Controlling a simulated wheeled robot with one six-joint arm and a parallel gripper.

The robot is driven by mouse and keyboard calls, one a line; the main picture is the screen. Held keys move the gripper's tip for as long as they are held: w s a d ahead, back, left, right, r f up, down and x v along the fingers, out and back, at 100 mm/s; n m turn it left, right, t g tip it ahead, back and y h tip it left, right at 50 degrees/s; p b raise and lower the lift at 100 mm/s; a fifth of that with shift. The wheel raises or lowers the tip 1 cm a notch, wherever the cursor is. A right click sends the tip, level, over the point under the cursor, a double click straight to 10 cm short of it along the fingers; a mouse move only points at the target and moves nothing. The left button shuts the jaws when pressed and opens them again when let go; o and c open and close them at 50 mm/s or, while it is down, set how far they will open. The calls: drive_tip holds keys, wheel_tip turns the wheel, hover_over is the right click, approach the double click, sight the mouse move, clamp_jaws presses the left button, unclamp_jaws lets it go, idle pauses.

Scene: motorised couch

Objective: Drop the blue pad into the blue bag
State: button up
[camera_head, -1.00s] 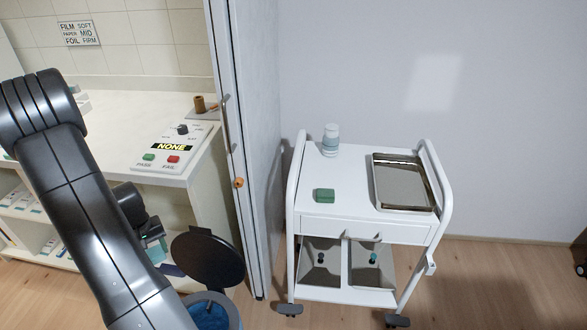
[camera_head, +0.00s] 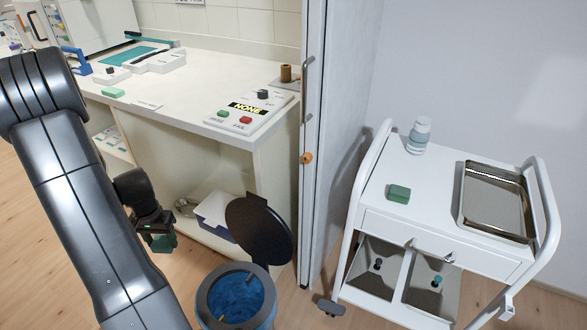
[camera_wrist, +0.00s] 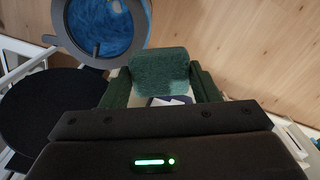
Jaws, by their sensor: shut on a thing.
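My gripper (camera_head: 158,232) hangs left of the bin and is shut on a green pad (camera_wrist: 160,68), which looks dark green rather than blue. The pad sits between the two dark green fingers in the wrist view. The blue bag (camera_head: 238,297) lines a round grey bin with its dark lid (camera_head: 259,228) tipped open behind it. The bag (camera_wrist: 103,25) also shows at the top left of the wrist view, beyond the gripper and apart from the pad. A small yellow thing shows inside the bag. I see no clearly blue pad.
A white counter (camera_head: 190,88) with a control panel (camera_head: 240,112) stands behind the bin. A white cart (camera_head: 440,190) carrying a green block (camera_head: 399,193), a bottle (camera_head: 419,135) and a metal tray (camera_head: 496,168) stands at right. A door edge stands between them.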

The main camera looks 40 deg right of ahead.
drive_tip(key=s+d+f+m+b, duration=0.6)
drive_tip(key=d+f+m+b, duration=0.1)
drive_tip(key=f+m+b, duration=0.3)
drive_tip(key=s+d+f+m+b, duration=0.6)
drive_tip(key=d+f+m+b, duration=0.2)
drive_tip(key=f+b, duration=0.5)
drive_tip(key=m+b, duration=0.2)
drive_tip(key=shift+d+m, duration=0.25)
drive_tip(key=shift+m, duration=0.15)
drive_tip(key=shift+s, duration=0.1)
drive_tip(key=o, duration=1.1)
drive_tip(key=shift+r, duration=0.1)
wheel_tip(320, 180, up, 14)
drive_tip(key=p, duration=0.5)
